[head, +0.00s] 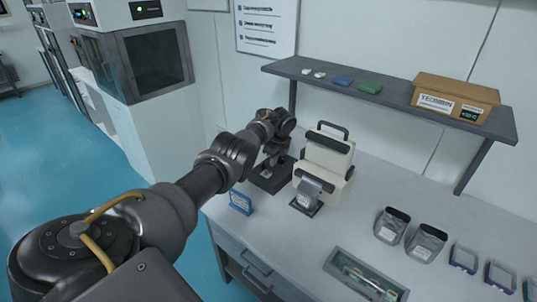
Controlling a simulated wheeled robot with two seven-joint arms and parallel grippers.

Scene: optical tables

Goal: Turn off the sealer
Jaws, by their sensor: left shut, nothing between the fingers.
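A cream-white machine with a dark bar and a black top handle, which looks like the sealer (327,158), stands on the bench near the wall. A silver-grey pouch or piece (309,188) stands at its front on a small dark base. My left arm reaches in from the left, and my left gripper (268,168) is just left of the machine, pointing down over a dark block-like base (268,183). Its fingers are shut and small in the picture; whether they touch anything is unclear. No switch can be made out. My right gripper is not in view.
A blue-framed card (240,202) stands at the bench's left edge. Dark-topped pouches (391,226), blue-edged packs (464,258) and a recessed tray (366,278) lie to the right. A shelf (392,98) above carries a cardboard box (455,100). The bench (300,245) is clear at front centre.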

